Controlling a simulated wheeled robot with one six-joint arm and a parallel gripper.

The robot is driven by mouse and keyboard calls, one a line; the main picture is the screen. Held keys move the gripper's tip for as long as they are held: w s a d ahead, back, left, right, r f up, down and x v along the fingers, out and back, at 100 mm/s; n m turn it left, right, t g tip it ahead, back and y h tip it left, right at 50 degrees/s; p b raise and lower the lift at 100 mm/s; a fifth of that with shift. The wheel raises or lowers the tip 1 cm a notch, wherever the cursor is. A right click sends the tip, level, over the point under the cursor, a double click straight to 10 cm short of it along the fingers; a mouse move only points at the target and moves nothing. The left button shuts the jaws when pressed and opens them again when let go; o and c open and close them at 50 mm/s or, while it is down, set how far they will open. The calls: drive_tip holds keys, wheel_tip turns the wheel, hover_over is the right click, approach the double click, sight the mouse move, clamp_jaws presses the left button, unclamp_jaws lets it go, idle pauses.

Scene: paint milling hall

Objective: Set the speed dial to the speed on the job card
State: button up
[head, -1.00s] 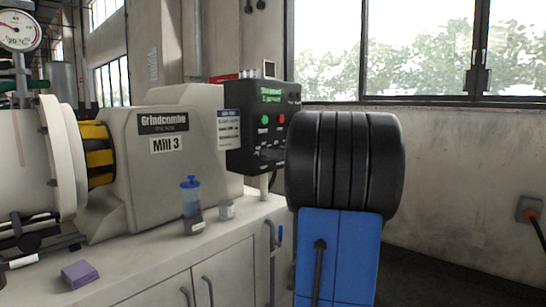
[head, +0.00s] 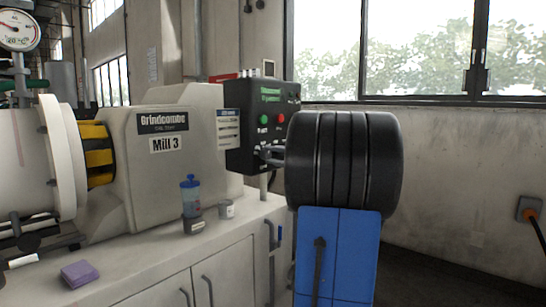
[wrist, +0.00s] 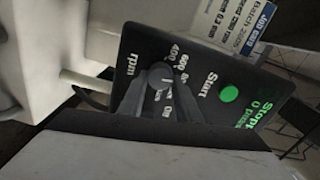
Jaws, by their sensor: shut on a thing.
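The black control box (head: 236,158) stands at the right end of Mill 3. Its green display, green Start button (wrist: 229,94) and a red button show. My gripper (wrist: 160,92) is shut on the speed dial, one finger on each side. In the head view my gripper (head: 270,156) is small at the box's lower front, partly behind my arm. The job card (head: 228,129) hangs left of the box; its speed is too small to read.
Mill 3 (head: 175,180) fills the space left of the box.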

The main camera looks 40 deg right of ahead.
drive_tip(key=m, duration=0.5)
drive_tip(key=shift+f+m, duration=0.15)
drive_tip(key=shift+m, duration=0.15)
drive_tip(key=m, duration=0.4)
drive_tip(key=shift+f, duration=0.1)
drive_tip(key=m, duration=0.6)
drive_tip(key=shift+f, duration=0.1)
drive_tip(key=m, duration=0.4)
drive_tip(key=shift+a, duration=0.15)
drive_tip(key=shift+m, duration=0.3)
drive_tip(key=o, duration=1.1)
drive_tip(key=shift+c, duration=0.2)
drive_tip(key=s+d, duration=0.1)
drive_tip(key=s, duration=1.6)
drive_tip(key=shift+s+d, duration=0.2)
